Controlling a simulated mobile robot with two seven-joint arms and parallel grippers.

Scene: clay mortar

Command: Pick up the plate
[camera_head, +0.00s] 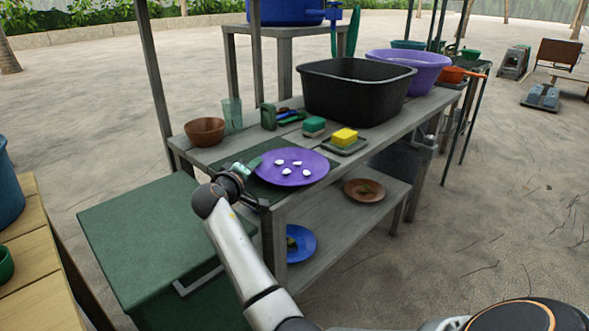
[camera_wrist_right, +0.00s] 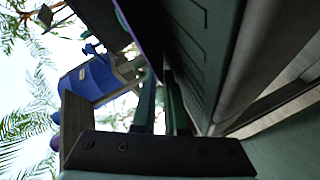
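The purple plate (camera_head: 302,178) carries several small white pieces and lies at the near left end of the grey table, over a dark green mat. My right gripper (camera_head: 249,169) is at the plate's left rim. In the right wrist view its two dark fingers (camera_wrist_right: 162,100) stand close together with a narrow gap, and a purple edge of the plate (camera_wrist_right: 128,22) runs down toward them. The fingers look closed on the rim, though the contact itself is in shadow. The plate looks roughly level; I cannot tell whether it is lifted. My left gripper is not in view.
A brown bowl (camera_head: 205,131), a glass (camera_head: 232,114), sponges (camera_head: 344,137) and a black basin (camera_head: 352,95) stand behind the plate. A brown plate (camera_head: 364,190) and a blue plate (camera_head: 305,244) sit lower down. A green box (camera_head: 140,235) stands left of the table.

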